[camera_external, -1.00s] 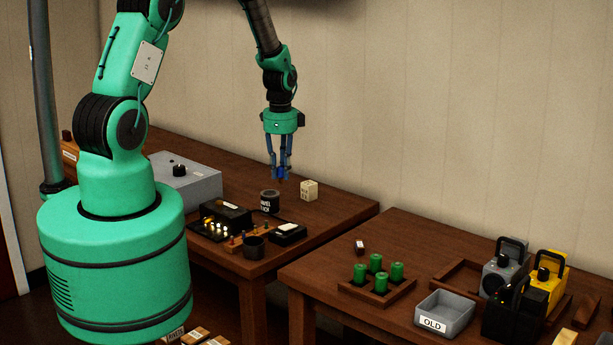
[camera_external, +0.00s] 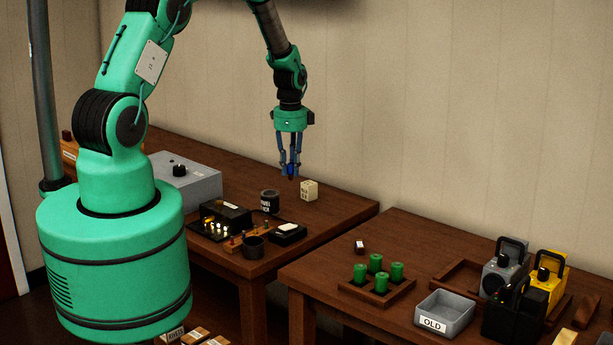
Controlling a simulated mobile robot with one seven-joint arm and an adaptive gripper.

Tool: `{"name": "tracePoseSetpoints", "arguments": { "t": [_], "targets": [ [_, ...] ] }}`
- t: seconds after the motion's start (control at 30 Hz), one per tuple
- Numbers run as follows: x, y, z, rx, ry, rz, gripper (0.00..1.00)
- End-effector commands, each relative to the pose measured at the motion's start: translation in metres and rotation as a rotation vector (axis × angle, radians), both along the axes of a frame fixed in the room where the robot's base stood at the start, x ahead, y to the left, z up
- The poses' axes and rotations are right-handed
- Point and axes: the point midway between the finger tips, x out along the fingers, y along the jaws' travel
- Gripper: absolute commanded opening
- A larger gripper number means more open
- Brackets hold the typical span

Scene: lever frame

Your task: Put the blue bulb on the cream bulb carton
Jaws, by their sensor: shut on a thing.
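The cream bulb carton (camera_external: 309,191) is a small pale box with dark marks, standing near the back edge of the left table. My gripper (camera_external: 290,174) points down above the table, a little left of the carton and higher than it in the picture. Its blue fingers are closed together on a small thing, taken to be the blue bulb (camera_external: 290,177). Only a dark blue and reddish bit shows between the fingertips, so its shape and colour are hard to make out. It appears held clear of the table and apart from the carton.
A dark labelled tin (camera_external: 269,202) stands just left of the carton. The table right of the carton (camera_external: 345,208) is clear.

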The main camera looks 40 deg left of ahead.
Motion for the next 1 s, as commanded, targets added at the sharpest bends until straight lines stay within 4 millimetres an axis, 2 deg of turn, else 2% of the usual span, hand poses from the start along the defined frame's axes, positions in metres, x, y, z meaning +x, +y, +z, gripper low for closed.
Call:
{"name": "tracePoseSetpoints", "arguments": {
  "t": [0.6, 0.8, 1.0],
  "targets": [
    [0.087, 0.015, -0.008, 0.000, -0.001, 0.000, 0.02],
    [0.102, 0.017, -0.009, 0.000, -0.001, 0.000, 0.02],
    [0.105, 0.018, -0.010, 0.000, 0.000, 0.000, 0.02]
  ]
}}
